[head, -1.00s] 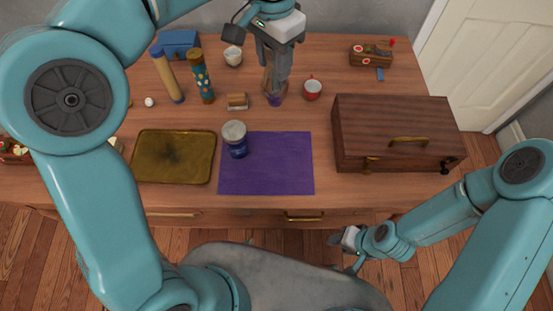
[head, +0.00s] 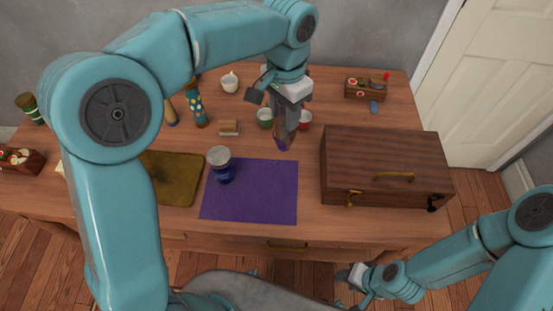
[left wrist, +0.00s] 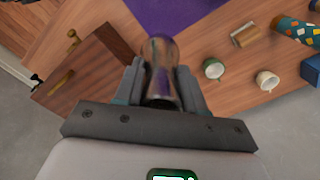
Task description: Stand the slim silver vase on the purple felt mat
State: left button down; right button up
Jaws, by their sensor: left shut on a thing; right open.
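The slim silver vase (left wrist: 160,62) is in my left gripper (head: 285,122), between the two fingers in the left wrist view (left wrist: 160,88). In the head view the vase (head: 284,139) hangs below the fingers, with a purple tint on its shiny surface. It shows behind the back right edge of the purple felt mat (head: 262,203) and seems to be above the table. The mat also shows at the top of the left wrist view (left wrist: 185,14). My right gripper (head: 349,276) is open and empty, in front of the table.
A dark blue jar with a grey lid (head: 220,165) stands on the mat's back left part. A wooden chest (head: 385,160) is close on the right, a brass tray (head: 180,180) on the left.

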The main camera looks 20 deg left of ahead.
pick_arm(q)
notch_tip(320, 180, down, 14)
jog(key=shift+b, duration=0.3)
jog(key=shift+r, duration=0.15)
jog(key=c, duration=0.7)
grip_release()
jog(key=shift+f, duration=0.2)
jog(key=shift+o, duration=0.2)
notch_tip(320, 180, up, 12)
jog(key=shift+r+p, duration=0.2)
jog(key=shift+p, duration=0.15)
